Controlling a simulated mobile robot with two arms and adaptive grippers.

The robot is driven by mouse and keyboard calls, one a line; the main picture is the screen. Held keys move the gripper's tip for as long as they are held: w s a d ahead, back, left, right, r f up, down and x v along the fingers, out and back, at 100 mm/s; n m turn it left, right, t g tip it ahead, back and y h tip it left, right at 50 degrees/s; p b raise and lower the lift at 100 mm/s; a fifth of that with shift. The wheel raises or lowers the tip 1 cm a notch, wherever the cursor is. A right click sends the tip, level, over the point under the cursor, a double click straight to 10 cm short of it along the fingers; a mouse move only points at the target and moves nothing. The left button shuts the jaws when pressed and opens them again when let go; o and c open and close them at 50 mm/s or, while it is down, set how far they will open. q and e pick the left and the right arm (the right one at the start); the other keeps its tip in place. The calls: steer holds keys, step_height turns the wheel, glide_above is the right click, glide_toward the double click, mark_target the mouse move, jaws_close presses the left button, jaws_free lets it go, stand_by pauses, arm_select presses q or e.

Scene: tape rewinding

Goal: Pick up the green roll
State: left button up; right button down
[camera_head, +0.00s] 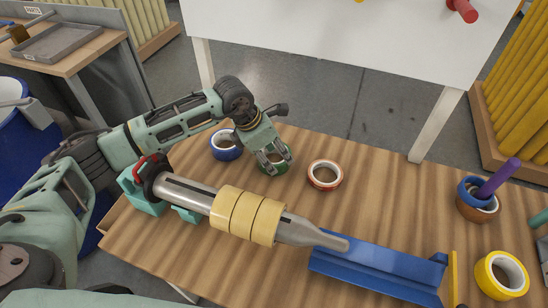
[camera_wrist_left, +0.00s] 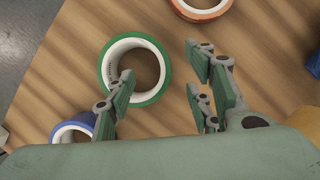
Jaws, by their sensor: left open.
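The green roll (camera_wrist_left: 163,88) lies flat on the wooden table in the left wrist view, with a white core and a green outer edge. In the head view it shows only in part (camera_head: 265,167), under my left gripper (camera_head: 278,162). My left gripper is open and points down over the roll. In the left wrist view its fingers (camera_wrist_left: 165,90) are spread, one overlapping the roll's core opening and the other beyond its right edge. I cannot tell whether they touch it. My right gripper is not in view.
A blue roll (camera_head: 226,153) and a red roll (camera_head: 337,187) lie on either side. A metal spindle with yellow rolls (camera_head: 233,209) lies in front, beside a blue tray (camera_head: 375,270). At right are a yellow roll (camera_head: 518,269) and stacked rolls on a purple peg (camera_head: 498,178).

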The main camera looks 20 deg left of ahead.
arm_select(q)
steer(key=p+x, duration=0.1)
steer(key=x, duration=0.4)
steer(key=shift+w+a, duration=0.1)
steer(key=shift+a, duration=0.05)
steer(key=shift+c, duration=0.5)
jaws_close()
